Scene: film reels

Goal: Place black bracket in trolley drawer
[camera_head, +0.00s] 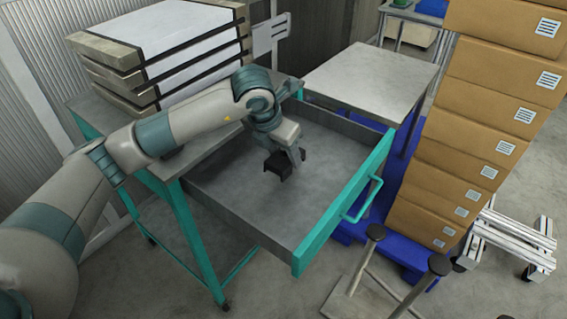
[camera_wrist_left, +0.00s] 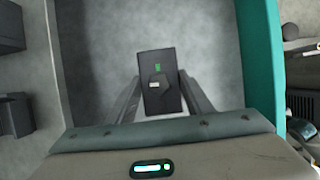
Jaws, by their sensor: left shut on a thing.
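The black bracket (camera_head: 279,166) is held by my left gripper (camera_head: 290,160) inside the open trolley drawer (camera_head: 222,210). In the left wrist view the bracket (camera_wrist_left: 158,80) sits between the two fingers of the left gripper (camera_wrist_left: 160,100), which is shut on it. The grey drawer floor (camera_wrist_left: 105,45) shows around it. I cannot tell whether the bracket touches the floor. The drawer is pulled out, with a teal front and handle (camera_head: 363,200). My right gripper is not in view.
Stacked panels (camera_head: 165,50) stand on the trolley top behind my left arm. A grey table (camera_head: 372,80) is beyond the drawer. A tall stack of cardboard boxes (camera_head: 460,150) stands at the right. The drawer floor around the bracket is clear.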

